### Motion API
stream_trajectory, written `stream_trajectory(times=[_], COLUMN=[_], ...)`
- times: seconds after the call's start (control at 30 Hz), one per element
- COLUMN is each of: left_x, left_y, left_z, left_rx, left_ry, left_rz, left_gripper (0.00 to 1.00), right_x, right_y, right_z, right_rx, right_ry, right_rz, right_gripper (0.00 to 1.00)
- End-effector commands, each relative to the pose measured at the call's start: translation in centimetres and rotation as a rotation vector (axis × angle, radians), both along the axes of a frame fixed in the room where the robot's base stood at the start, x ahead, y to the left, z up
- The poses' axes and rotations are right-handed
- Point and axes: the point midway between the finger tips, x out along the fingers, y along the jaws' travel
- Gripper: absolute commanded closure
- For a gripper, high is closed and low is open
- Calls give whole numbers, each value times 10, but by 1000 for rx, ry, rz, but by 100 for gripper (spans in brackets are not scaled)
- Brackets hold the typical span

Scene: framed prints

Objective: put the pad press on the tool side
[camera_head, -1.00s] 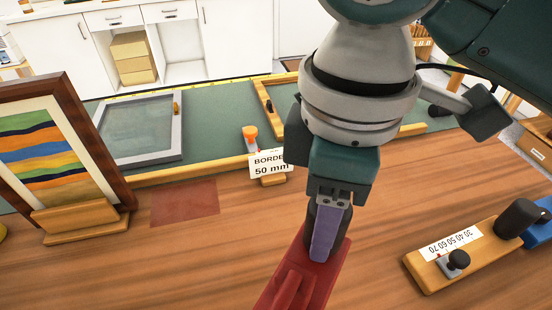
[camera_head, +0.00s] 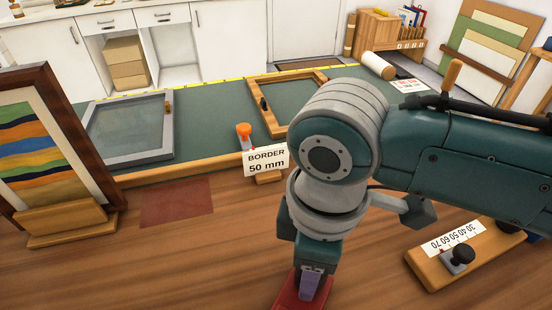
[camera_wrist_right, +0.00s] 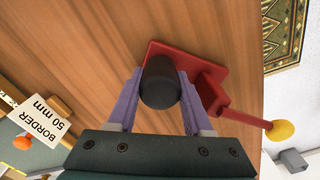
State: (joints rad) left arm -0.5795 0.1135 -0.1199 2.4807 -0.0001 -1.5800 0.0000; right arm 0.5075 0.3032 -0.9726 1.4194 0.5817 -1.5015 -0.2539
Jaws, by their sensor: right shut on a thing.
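The pad press appears to be the red tool (camera_head: 287,297) at the bottom centre of the head view, partly cut off by the frame. In the right wrist view it has a red plate (camera_wrist_right: 193,52), a black upright grip (camera_wrist_right: 160,82) and a red lever ending in a yellow knob (camera_wrist_right: 280,131). My right gripper (camera_head: 311,284) points down over it, with its purple fingers on both sides of the black grip (camera_wrist_right: 159,84). Whether the plate touches the table cannot be told. My left gripper is not in view. No area is visibly labelled as the tool side.
A dark red rectangle (camera_head: 177,203) lies on the wooden table. A striped framed print (camera_head: 40,150) stands at left. A "BORDER 50 mm" sign (camera_head: 265,161) stands near the green mat (camera_head: 205,125). A wooden scale block (camera_head: 470,262) lies at right. Bare table lies left of the gripper.

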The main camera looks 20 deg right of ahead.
Motion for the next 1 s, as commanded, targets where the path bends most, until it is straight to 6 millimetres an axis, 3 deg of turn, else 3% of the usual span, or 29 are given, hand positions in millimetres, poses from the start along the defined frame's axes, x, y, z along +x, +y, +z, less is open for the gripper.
stream_trajectory(times=[0.17,0.2,0.43,0.77,1.0], left_x=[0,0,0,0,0], left_y=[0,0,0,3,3], left_z=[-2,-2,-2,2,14], left_rx=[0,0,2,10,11], left_ry=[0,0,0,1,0], left_rz=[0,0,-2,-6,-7], left_gripper=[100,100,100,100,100], right_x=[0,0,0,0,1], right_y=[0,0,0,0,0], right_z=[-4,-4,-4,3,49], right_rx=[2,0,0,0,3], right_ry=[-1,0,0,-1,-4], right_rz=[0,0,0,-1,0], right_gripper=[100,46,20,20,20])
